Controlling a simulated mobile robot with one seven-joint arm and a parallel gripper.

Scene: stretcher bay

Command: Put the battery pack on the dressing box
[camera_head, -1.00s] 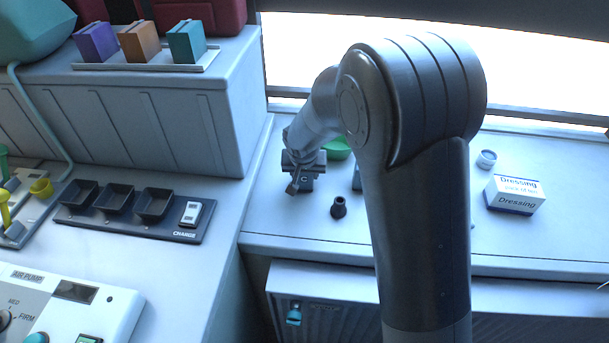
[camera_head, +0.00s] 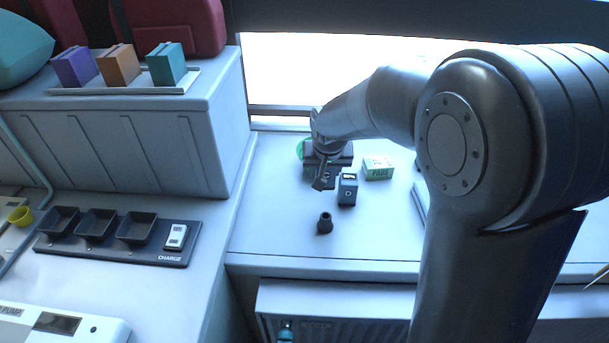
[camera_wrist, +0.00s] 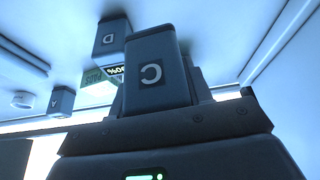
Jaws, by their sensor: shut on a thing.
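My gripper (camera_head: 325,165) is shut on a dark battery pack marked C (camera_wrist: 152,90), over the counter by the window. The wrist view, upside down, shows the C face close up between the fingers; whether its base touches the counter I cannot tell. A second pack, marked D (camera_head: 347,190), stands just right of the gripper in the head view and also shows in the wrist view (camera_wrist: 112,40). A third pack, marked A (camera_wrist: 61,101), shows in the wrist view.
A green-and-white pads box (camera_head: 377,168) stands right of pack D. A small black cone-shaped piece (camera_head: 325,223) stands in front. A charging tray (camera_head: 120,248) marked CHARGE lies on the left counter.

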